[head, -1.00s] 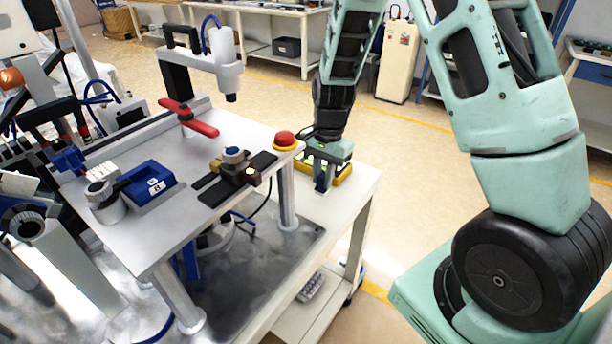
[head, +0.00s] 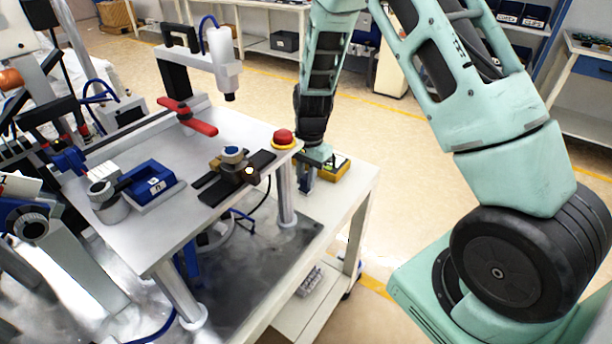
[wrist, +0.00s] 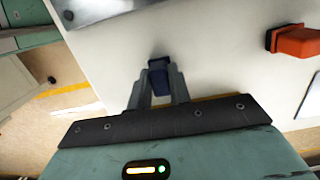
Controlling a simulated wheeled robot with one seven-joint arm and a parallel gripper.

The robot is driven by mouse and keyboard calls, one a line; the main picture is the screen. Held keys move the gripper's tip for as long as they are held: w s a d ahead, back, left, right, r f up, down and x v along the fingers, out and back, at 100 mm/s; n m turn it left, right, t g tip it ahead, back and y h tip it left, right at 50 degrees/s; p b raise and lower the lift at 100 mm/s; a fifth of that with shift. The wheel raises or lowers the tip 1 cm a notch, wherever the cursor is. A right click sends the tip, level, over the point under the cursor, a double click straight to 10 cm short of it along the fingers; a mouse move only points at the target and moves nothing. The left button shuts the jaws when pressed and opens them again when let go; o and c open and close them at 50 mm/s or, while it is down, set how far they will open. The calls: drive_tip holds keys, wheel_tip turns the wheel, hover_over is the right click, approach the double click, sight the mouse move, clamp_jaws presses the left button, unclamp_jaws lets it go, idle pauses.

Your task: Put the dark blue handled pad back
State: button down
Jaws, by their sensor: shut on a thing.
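My gripper (head: 307,186) is low over the white side bench, just left of a yellow tray, in the head view. In the wrist view my gripper (wrist: 158,92) is shut on a dark blue piece (wrist: 158,78), which I take to be the handle of the dark blue pad. The piece shows between the two grey fingertips; the rest of the pad is hidden. Whether it touches the bench surface I cannot tell. The yellow tray (head: 343,173) has dark contents, partly covered by my wrist.
An orange block with a black base (wrist: 295,42) lies to the right in the wrist view. The white bench (head: 345,205) has bare surface in front of the tray.

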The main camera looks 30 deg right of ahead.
drive_tip(key=c, duration=1.3)
unclamp_jaws()
wheel_tip(320, 180, up, 12)
drive_tip(key=d, duration=0.1)
drive_tip(key=shift+w, duration=0.3)
drive_tip(key=shift+d, duration=0.1)
drive_tip(key=s+a+r+n+t+h, duration=0.1)
drive_tip(key=s+r+n+t, duration=0.1)
drive_tip(key=s+n, duration=0.55)
drive_tip(key=s+a+r+n+t, duration=0.1)
drive_tip(key=s+a+r+n, duration=0.1)
drive_tip(key=s+n, duration=0.5)
drive_tip(key=s+a+r+n+g, duration=0.1)
drive_tip(key=s+a+n, duration=0.2)
drive_tip(key=s+a, duration=0.3)
drive_tip(key=s+a+r+n+g, duration=0.1)
drive_tip(key=s+a+n, duration=0.2)
drive_tip(key=s+a, duration=0.4)
drive_tip(key=a, duration=0.5)
drive_tip(key=shift+s+n, duration=0.3)
drive_tip(key=shift+n, duration=0.05)
